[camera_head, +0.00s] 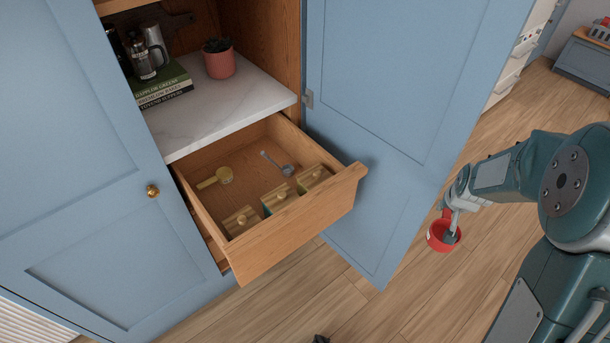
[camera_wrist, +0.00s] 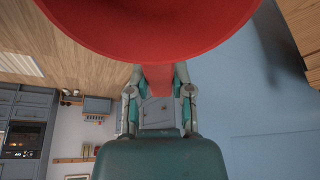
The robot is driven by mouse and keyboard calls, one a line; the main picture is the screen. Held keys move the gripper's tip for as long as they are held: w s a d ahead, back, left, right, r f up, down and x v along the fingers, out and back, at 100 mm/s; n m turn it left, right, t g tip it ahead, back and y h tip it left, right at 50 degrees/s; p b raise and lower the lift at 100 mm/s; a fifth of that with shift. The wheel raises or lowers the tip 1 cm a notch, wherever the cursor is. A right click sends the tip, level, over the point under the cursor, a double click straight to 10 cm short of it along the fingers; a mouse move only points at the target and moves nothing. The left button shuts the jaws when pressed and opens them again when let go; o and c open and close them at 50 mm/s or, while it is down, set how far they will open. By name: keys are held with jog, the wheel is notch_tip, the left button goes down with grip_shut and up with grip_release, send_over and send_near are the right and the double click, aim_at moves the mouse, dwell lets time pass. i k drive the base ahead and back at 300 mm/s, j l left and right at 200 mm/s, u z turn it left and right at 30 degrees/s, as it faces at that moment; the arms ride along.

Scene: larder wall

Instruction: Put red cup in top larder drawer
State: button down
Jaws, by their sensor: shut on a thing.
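The red cup (camera_head: 441,236) is held by my gripper (camera_head: 452,212) at the right of the head view, in front of the open blue door. In the wrist view the cup (camera_wrist: 160,40) fills the top middle, and my gripper's fingers (camera_wrist: 160,90) close on a red part below its rim. The top larder drawer (camera_head: 290,228) is pulled open at the centre of the head view, to the left of the cup. Inside it lie a brass scoop (camera_head: 222,176), a grey spoon-like utensil (camera_head: 284,166) and several small boxes with knobs (camera_head: 279,197) along the front.
The open blue door (camera_head: 380,130) stands between the drawer and my arm. A marble shelf (camera_head: 222,104) above the drawer holds a terracotta plant pot (camera_head: 219,62), books (camera_head: 165,86) and a French press (camera_head: 141,62). The drawer's middle floor is fairly clear.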

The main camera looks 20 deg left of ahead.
aim_at(249, 192)
jog(key=k+j+u, duration=0.25)
jog(key=u, duration=0.15)
jog(key=k+u, duration=0.1)
jog(key=u, duration=0.75)
jog(key=k+j+u, duration=0.1)
jog(key=u, duration=0.3)
jog(key=i+j+z, duration=0.1)
jog(key=i+j, duration=0.2)
jog(key=i+j+z, duration=0.15)
jog(key=i+j, duration=0.15)
jog(key=j, duration=0.25)
jog(key=i+l+z, duration=0.3)
jog(key=l, duration=0.15)
jog(key=i+l+z, duration=0.25)
jog(key=i+l, duration=0.05)
jog(key=l, duration=0.05)
